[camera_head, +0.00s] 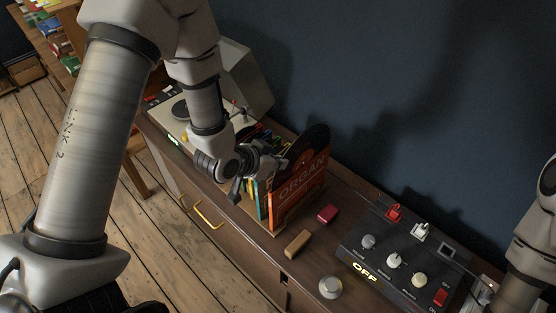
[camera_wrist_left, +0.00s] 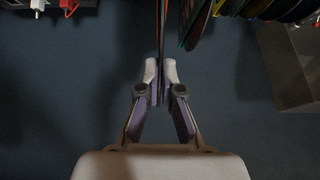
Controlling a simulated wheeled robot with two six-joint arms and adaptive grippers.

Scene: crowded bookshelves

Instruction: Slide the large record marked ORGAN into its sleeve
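The ORGAN sleeve (camera_head: 300,187) is orange-red and stands upright at the right end of a row of sleeves on the cabinet. A large black record (camera_head: 315,140) sticks out above and behind it, its lower part hidden by the sleeve. My left gripper (camera_head: 280,160) is at the record's left edge, beside the sleeve's top. In the left wrist view, the fingers (camera_wrist_left: 160,75) are closed on a thin dark edge-on disc, which I take to be the record. An orange strip (camera_wrist_left: 163,12) shows beside it. My right arm shows at the right edge, its gripper out of view.
Other sleeves (camera_head: 260,200) stand close on the left, with a turntable (camera_head: 172,106) behind. A red block (camera_head: 328,213), a wooden block (camera_head: 298,243), a round knob-like object (camera_head: 331,287) and a black control box (camera_head: 385,262) lie to the right. The dark wall is close behind.

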